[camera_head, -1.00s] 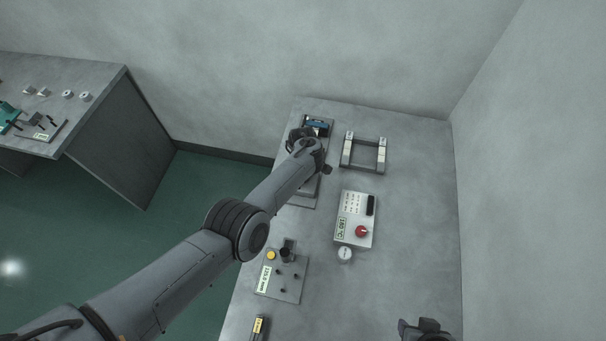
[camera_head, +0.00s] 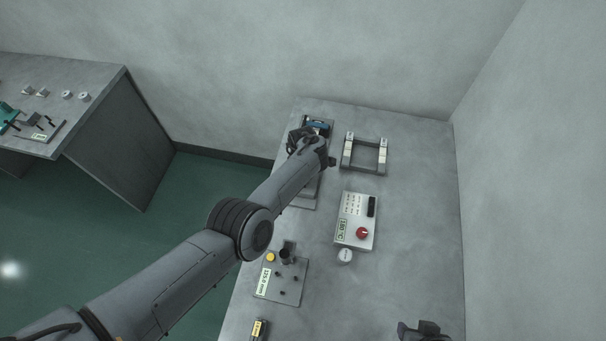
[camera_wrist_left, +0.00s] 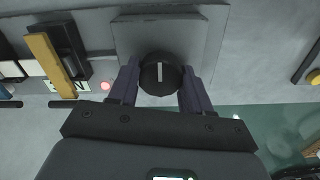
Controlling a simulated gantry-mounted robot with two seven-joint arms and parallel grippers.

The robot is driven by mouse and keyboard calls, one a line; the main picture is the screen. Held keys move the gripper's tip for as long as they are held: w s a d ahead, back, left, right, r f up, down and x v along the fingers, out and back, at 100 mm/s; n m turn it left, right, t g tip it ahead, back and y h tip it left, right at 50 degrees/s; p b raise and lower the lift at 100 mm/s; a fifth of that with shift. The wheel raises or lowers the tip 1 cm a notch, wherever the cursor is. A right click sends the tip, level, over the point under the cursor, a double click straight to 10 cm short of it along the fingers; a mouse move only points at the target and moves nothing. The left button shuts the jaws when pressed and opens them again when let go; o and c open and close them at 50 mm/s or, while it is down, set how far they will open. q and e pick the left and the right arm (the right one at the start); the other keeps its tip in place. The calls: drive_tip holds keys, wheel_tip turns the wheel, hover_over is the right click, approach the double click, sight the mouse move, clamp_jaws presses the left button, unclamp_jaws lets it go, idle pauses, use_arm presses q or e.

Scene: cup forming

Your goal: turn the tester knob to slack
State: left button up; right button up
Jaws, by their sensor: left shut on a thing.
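The tester knob (camera_wrist_left: 159,84) is round and black with a white pointer line, seen in the left wrist view. The line runs nearly straight up and down in that picture. My left gripper (camera_wrist_left: 160,75) is shut on the knob, one finger at each side. The knob sits on a grey tester body (camera_wrist_left: 172,35). In the head view the tester (camera_head: 318,125) stands at the far left of the bench, mostly hidden behind my left wrist. My right gripper (camera_head: 425,328) is at the bottom edge, away from the tester; its jaw opening is unclear.
A grey frame (camera_head: 365,170) stands right of the tester. A control box (camera_head: 352,207) with a red knob and a white dial (camera_head: 345,256) lie nearer. A plate (camera_head: 290,285) with pegs is at front left. The bench's right side is clear.

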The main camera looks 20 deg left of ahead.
use_arm(q)
drive_tip(key=o, duration=1)
drive_tip(key=shift+a, duration=0.1)
drive_tip(key=shift+o, duration=0.2)
wheel_tip(320, 180, up, 9)
drive_tip(key=p, duration=0.4)
drive_tip(key=shift+r+p, duration=0.35)
drive_tip(key=shift+r, duration=0.55)
